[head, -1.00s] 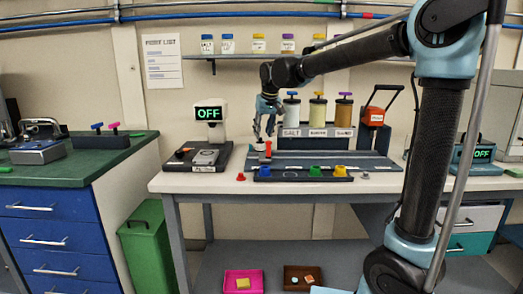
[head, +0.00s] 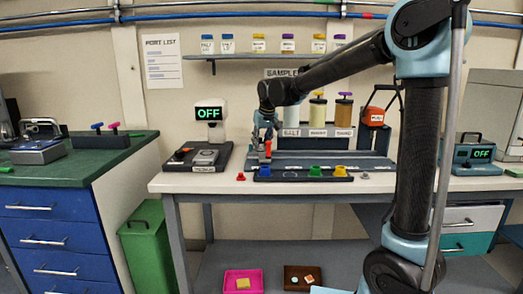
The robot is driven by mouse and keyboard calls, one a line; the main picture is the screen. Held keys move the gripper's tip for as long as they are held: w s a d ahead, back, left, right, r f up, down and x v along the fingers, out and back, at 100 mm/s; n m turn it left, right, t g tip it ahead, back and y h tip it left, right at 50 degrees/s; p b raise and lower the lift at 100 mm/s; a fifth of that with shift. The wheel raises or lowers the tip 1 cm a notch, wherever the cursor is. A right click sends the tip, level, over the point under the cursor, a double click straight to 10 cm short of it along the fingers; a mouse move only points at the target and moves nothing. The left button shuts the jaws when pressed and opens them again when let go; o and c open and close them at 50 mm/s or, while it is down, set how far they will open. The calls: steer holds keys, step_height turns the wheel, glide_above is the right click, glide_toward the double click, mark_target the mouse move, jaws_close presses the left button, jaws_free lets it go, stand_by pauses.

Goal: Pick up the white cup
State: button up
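My gripper (head: 264,150) points down at the left end of the grey platform (head: 350,162) on the white workbench, just behind the dark tray's blue cup (head: 265,170). A small red-orange thing (head: 267,143) shows at the fingers; I cannot tell whether it is held or stands behind them. I cannot make out the white cup clearly now; the fingers cover the spot where a small white shape showed earlier. The fingers are too small to tell whether they are open or shut.
The dark tray (head: 300,179) also holds a green cup (head: 315,170) and a yellow cup (head: 340,170). A scale with an OFF display (head: 209,113) stands left of my gripper. Tall dispensers (head: 317,112) stand behind the platform. A red cone (head: 241,177) lies near the front edge.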

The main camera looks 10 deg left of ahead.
steer(key=c, duration=0.4)
step_height(320, 180, up, 10)
stand_by(0.6)
